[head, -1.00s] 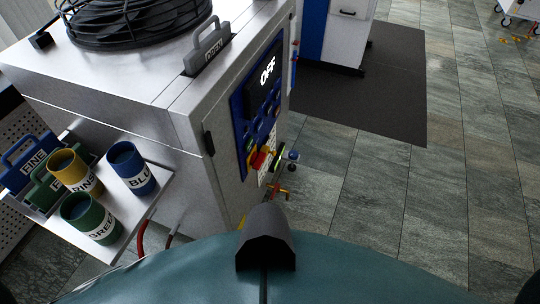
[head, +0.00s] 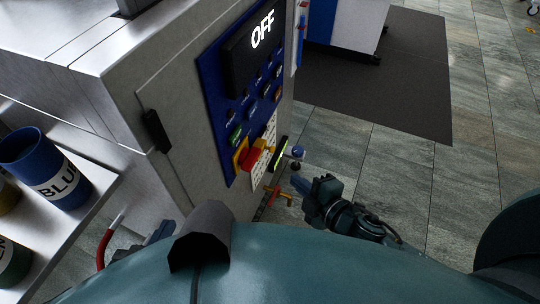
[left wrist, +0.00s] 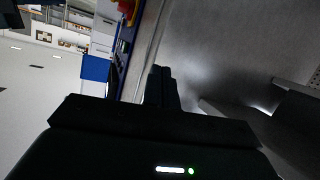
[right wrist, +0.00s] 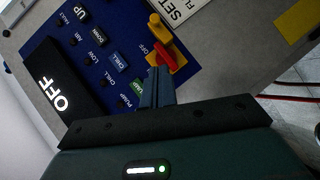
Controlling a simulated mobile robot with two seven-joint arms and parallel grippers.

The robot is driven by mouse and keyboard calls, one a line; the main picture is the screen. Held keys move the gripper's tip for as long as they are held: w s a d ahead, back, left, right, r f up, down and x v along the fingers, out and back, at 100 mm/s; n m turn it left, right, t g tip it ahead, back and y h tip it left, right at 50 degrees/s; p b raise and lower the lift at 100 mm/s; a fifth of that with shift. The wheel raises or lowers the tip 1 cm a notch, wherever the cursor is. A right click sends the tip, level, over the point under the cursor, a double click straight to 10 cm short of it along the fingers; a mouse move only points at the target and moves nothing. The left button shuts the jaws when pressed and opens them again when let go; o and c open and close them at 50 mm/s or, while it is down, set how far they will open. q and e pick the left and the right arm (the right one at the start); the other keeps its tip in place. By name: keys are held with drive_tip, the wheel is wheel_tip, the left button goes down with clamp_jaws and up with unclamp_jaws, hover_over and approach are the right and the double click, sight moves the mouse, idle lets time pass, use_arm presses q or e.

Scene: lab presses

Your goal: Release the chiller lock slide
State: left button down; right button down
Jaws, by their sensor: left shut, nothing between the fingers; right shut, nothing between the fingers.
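The chiller (head: 185,120) stands at the left with a blue control panel (head: 218,108) and a display (head: 255,45) reading OFF. A red and yellow handle (head: 252,156) sits low on the panel; the right wrist view shows it close up (right wrist: 165,45). I cannot tell for sure which part is the lock slide. My right gripper (head: 303,185) is shut and empty, right of the panel. In the right wrist view its fingers (right wrist: 160,83) appear just below the handle; contact is unclear. My left gripper (head: 162,232) is shut and empty, low beside the chiller; its fingers show in its wrist view (left wrist: 160,80).
A shelf (head: 95,215) on the chiller's left side holds a blue cup (head: 45,168) and other cups. A red hose (head: 105,240) hangs below. Red-handled valve fittings (head: 280,192) stick out by the chiller's lower right edge.

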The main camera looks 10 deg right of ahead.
use_arm(q)
drive_tip(key=shift+w, duration=0.1)
use_arm(e)
drive_tip(key=shift+w+a+f, duration=0.1)
drive_tip(key=shift+w+f, duration=0.05)
use_arm(q)
drive_tip(key=shift+s+a+t+b, duration=0.25)
drive_tip(key=shift+a+t+b, duration=0.1)
drive_tip(key=shift+b, duration=0.7)
use_arm(e)
drive_tip(key=w+d+x, duration=0.1)
drive_tip(key=d+x, duration=0.1)
drive_tip(key=x, duration=1)
drive_tip(key=shift+w+f, duration=0.3)
drive_tip(key=shift+f, duration=0.15)
use_arm(q)
drive_tip(key=shift+d, duration=0.1)
use_arm(e)
drive_tip(key=shift+d, duration=0.1)
use_arm(q)
drive_tip(key=shift+r+p, duration=0.2)
drive_tip(key=shift+p, duration=0.1)
use_arm(e)
drive_tip(key=shift+w+d, duration=0.55)
drive_tip(key=shift+w, duration=0.25)
drive_tip(key=shift+w+d, duration=0.55)
drive_tip(key=shift+w, duration=0.3)
drive_tip(key=shift+w+d, duration=0.55)
drive_tip(key=shift+w, duration=0.25)
